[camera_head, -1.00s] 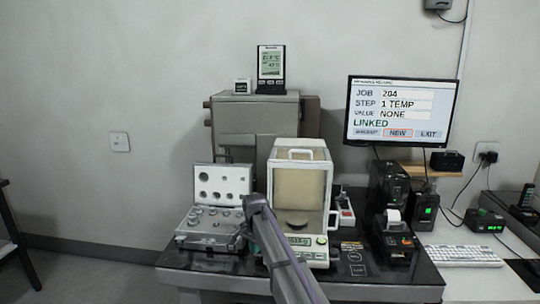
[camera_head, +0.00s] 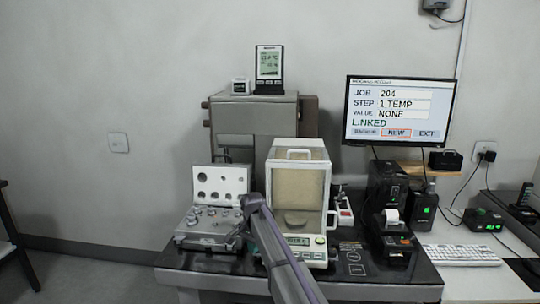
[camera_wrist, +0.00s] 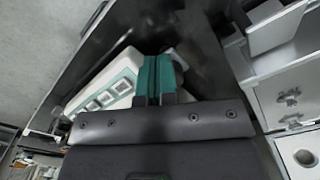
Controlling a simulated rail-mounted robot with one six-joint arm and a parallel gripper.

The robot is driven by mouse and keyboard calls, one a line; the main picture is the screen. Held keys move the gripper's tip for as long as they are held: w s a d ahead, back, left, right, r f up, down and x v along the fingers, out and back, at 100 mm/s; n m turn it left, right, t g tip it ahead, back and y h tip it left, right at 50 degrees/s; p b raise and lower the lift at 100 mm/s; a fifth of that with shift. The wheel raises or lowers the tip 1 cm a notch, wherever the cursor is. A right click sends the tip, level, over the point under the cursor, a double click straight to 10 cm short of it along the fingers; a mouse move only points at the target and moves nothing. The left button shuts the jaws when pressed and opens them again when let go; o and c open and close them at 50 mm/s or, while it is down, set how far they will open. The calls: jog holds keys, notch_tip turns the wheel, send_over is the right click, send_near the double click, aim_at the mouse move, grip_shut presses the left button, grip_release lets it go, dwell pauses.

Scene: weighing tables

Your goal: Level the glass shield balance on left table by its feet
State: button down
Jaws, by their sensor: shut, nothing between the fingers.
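The glass shield balance (camera_head: 309,155) stands on the dark-topped table (camera_head: 345,288) in the head view, with a pale body, a clear draft shield and a lit front display (camera_head: 299,241). My arm crosses its front left corner, hiding the feet there; I cannot see a level bubble clearly. In the wrist view, a white and teal panel with square keys (camera_wrist: 108,92), apparently the balance's front, lies left of and behind my gripper (camera_wrist: 159,72). Its teal-tipped fingers are together and hold nothing. I cannot tell whether they touch the balance.
An open weight case (camera_head: 205,243) stands close left of the balance. A small red-and-white item (camera_head: 345,213) and a black printer (camera_head: 392,240) are on its right. A grey cabinet (camera_head: 235,125) stands behind.

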jog(key=shift+w+a+f, duration=0.2)
jog(key=shift+a, duration=0.05)
jog(key=shift+s+a, duration=0.1)
jog(key=shift+s, duration=0.1)
